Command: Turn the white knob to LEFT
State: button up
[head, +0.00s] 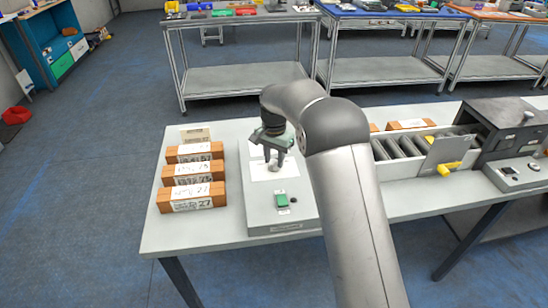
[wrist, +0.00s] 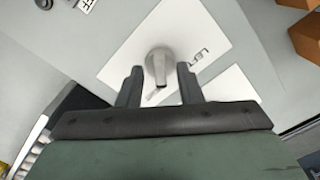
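The white knob (wrist: 159,64) stands on a white label sheet (wrist: 135,50) in the wrist view. The word LEFT is printed on the sheet, to the right of the knob. A second word below the knob is partly hidden and unreadable. My gripper (wrist: 160,80) is open, with one dark finger on each side of the knob's lower end and a visible gap on both sides. In the head view my gripper (head: 276,150) is over the grey panel (head: 257,215), near its white sheets. The knob is hard to make out there.
Several orange boxes with labels (head: 192,196) stand left of the panel on the table (head: 150,240). A green button (head: 281,200) is on the panel's front part. A roller conveyor (head: 400,147) and a dark scanner box (head: 505,125) are to the right.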

grip_shut()
